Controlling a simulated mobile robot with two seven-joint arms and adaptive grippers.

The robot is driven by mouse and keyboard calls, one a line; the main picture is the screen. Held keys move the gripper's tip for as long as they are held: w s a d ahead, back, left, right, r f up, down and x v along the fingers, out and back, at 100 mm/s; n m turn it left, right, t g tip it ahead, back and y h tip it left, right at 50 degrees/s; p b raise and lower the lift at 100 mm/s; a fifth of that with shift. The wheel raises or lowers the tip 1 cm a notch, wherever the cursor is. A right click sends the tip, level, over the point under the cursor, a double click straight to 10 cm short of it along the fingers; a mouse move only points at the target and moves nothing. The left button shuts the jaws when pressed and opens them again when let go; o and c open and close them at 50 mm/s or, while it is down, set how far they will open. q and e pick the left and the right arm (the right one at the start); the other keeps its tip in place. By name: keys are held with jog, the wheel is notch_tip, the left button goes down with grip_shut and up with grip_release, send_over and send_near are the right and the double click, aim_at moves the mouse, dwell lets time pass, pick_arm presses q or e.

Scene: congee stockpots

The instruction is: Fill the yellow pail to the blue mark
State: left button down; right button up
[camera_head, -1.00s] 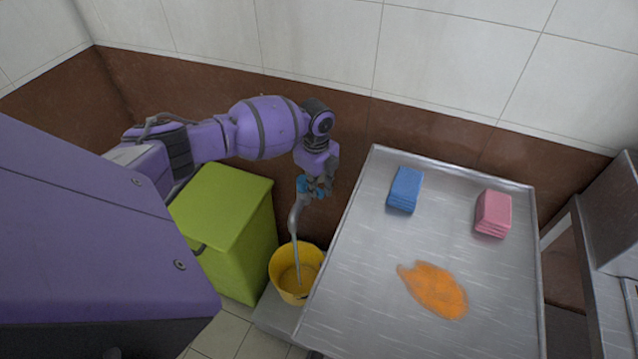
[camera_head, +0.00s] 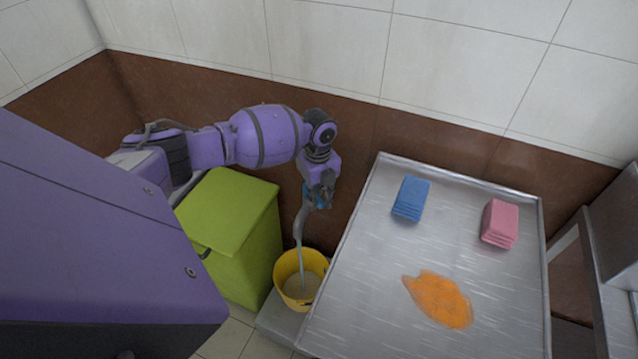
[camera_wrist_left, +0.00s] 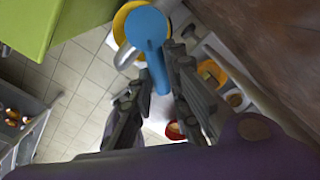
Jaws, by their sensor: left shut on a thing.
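The yellow pail (camera_head: 287,290) stands upright on a pale low surface below my left gripper. A grey curved spout or hose (camera_head: 300,225) hangs above it, and a thin pale-blue stream falls from it into the pail. Greyish liquid shows inside; I cannot make out a blue mark. My left gripper (camera_head: 313,196) is shut on a blue handle (camera_wrist_left: 150,30), above the spout. In the left wrist view the handle lies between my left fingers (camera_wrist_left: 158,88) and partly covers the yellow pail (camera_wrist_left: 128,14). My right gripper is not in view.
A green lidded bin (camera_head: 228,215) stands left of the pail. A steel table (camera_head: 370,260) to the right bears blue cloths (camera_head: 411,198), pink cloths (camera_head: 500,223) and an orange spill (camera_head: 438,299). A tiled wall closes off the back.

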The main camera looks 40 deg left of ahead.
pick_arm(q)
jog(key=c, duration=1.7)
grip_release()
jog(key=shift+s+a, duration=0.2)
jog(key=shift+a, duration=0.35)
jog(key=shift+w, duration=0.1)
jog(key=shift+d, duration=0.1)
jog(key=shift+w+r, duration=0.15)
jog(key=shift+r, duration=0.25)
notch_tip(320, 180, up, 11)
jog(key=shift+r, duration=0.1)
